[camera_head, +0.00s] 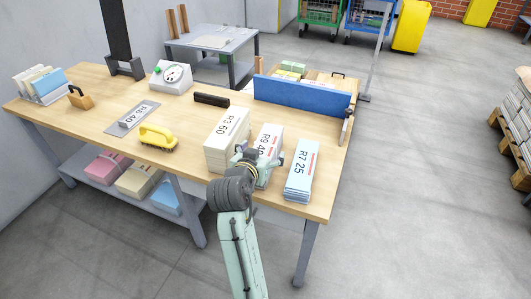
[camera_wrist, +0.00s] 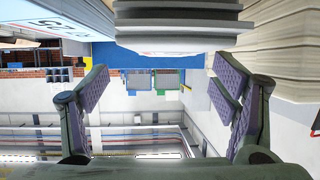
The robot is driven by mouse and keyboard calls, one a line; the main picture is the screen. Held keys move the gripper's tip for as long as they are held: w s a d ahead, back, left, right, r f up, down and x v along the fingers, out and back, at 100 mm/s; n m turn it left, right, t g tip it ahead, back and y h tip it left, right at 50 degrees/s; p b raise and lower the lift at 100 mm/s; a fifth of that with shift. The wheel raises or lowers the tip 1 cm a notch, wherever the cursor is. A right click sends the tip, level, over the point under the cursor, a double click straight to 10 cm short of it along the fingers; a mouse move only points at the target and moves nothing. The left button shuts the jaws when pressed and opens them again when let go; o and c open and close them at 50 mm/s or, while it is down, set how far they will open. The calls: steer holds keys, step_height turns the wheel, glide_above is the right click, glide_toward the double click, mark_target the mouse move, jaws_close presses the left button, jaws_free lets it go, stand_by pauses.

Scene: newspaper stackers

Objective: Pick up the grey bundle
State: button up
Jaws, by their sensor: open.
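The grey bundle (camera_head: 269,137) stands on the wooden workbench between a cream bundle (camera_head: 226,130) on its left and a pale blue bundle (camera_head: 300,172) on its right. Its top label reads R9 40, partly hidden by my gripper (camera_head: 260,158). My gripper is open at the near end of the grey bundle. In the wrist view, which looks upside down, the grey bundle (camera_wrist: 175,28) is at the top centre, above the gap between my open fingers (camera_wrist: 162,78). Nothing is held. I cannot tell whether a finger touches the bundle.
The workbench (camera_head: 185,120) also holds a yellow brush (camera_head: 158,137), a dial scale (camera_head: 171,77), a black bar (camera_head: 211,99) and a blue panel (camera_head: 302,98) behind the bundles. The cream bundle is close beside the grey one. Grey floor (camera_head: 420,200) is open at right.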

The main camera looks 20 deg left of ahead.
mark_target(264, 147)
steer(key=shift+a+p+x, duration=0.2)
steer(key=shift+p+x, duration=0.1)
steer(key=shift+x, duration=1.15)
steer(key=shift+a+p+x, duration=0.25)
steer(key=shift+x, duration=1.15)
steer(key=shift+s+f, duration=0.1)
steer(key=shift+f, duration=0.05)
jaws_close()
steer(key=shift+r, duration=0.2)
